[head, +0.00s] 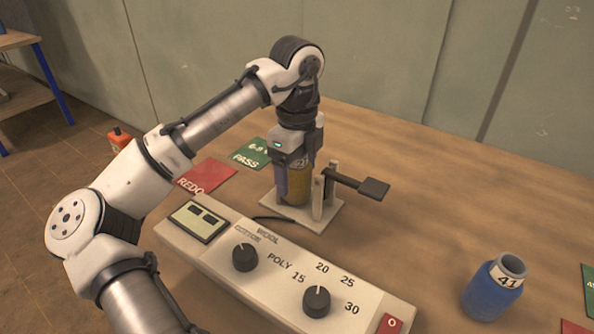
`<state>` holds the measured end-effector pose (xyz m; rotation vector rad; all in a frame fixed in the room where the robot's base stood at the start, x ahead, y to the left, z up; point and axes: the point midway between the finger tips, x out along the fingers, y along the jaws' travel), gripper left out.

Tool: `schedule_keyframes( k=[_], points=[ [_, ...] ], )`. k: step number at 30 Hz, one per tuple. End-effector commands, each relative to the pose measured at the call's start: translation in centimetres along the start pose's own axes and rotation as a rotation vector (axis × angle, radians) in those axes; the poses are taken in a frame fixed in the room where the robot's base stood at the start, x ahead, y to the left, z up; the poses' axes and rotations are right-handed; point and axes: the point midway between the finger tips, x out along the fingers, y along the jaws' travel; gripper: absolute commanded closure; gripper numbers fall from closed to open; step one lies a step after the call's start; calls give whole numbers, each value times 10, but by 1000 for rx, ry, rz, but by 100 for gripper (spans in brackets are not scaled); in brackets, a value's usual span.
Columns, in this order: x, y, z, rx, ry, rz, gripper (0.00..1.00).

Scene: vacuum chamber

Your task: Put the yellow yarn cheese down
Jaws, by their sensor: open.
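The jaws are open. Whether a finger touches the yarn cannot be told. A pale label shows near its top, between the fingers.
The stand has upright posts and a dark lever plate (373,188) to the right. A control panel with knobs (290,268) lies in front. A blue cheese marked 41 (490,290) stands at right. Red REDO (207,177) and green PASS (251,154) cards lie left. The table behind is clear.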

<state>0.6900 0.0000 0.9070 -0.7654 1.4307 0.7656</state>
Motion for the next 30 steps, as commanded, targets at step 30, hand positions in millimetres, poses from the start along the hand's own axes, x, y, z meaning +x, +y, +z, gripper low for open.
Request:
schedule_keyframes(
  k=[30],
  points=[
    [-116,0,0,1,1,0,24]
  ],
)
